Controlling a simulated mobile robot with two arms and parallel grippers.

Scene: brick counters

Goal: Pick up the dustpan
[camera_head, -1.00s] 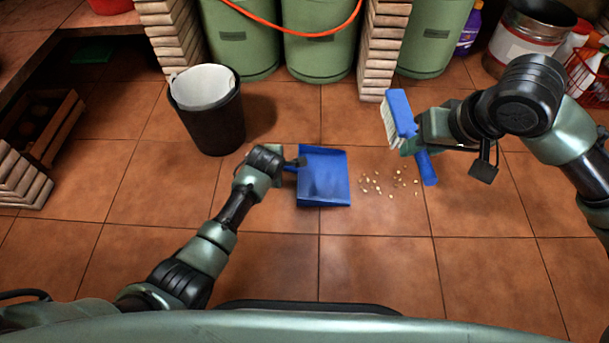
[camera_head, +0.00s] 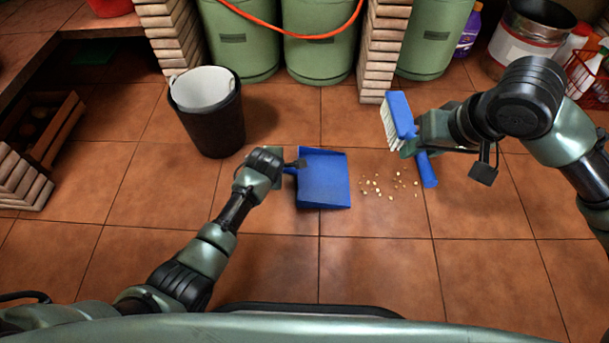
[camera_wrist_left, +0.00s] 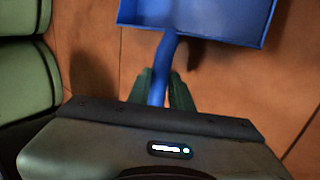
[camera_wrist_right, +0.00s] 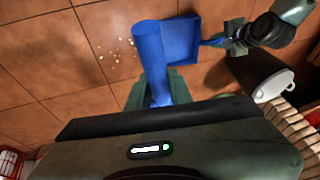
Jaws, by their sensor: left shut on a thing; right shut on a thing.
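The blue dustpan (camera_head: 323,180) is at the middle of the tiled floor in the head view, its handle toward the left. My left gripper (camera_wrist_left: 162,88) is shut on the dustpan's handle (camera_wrist_left: 163,60); in the left wrist view the handle runs between both fingers. Whether the pan touches the floor is hard to tell. My right gripper (camera_wrist_right: 158,95) is shut on the handle of a blue brush (camera_head: 402,115) with pale bristles, held above the floor to the right of the dustpan. The left fingertips are mostly hidden in the head view.
Small pale crumbs (camera_head: 390,186) lie scattered on the floor between dustpan and brush. A black bin (camera_head: 213,125) with a white liner stands behind my left arm. Green canisters (camera_head: 318,55) and brick pillars line the back. The front floor is clear.

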